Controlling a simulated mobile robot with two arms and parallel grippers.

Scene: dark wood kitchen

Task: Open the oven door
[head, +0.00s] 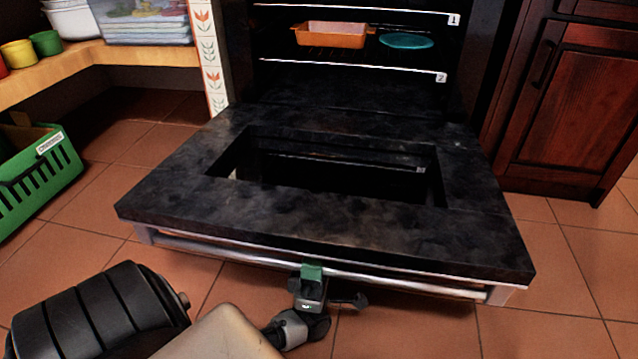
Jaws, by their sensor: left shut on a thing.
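The oven door (170,187) is black and hangs folded down, close to level, with a window opening in its middle. A long metal handle bar (420,284) runs along its front edge. My left gripper (311,272) is at the middle of this bar and is shut on it; its fingertips are partly hidden at the bar. The oven cavity (350,85) behind the door is open to view. My right gripper is not in view.
An orange dish (334,36) and a teal plate (406,41) rest on an oven rack. A green crate (38,180) stands on the floor at left, under a wooden shelf (85,58). A dark wood cabinet (575,105) is at right. Tiled floor at front right is clear.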

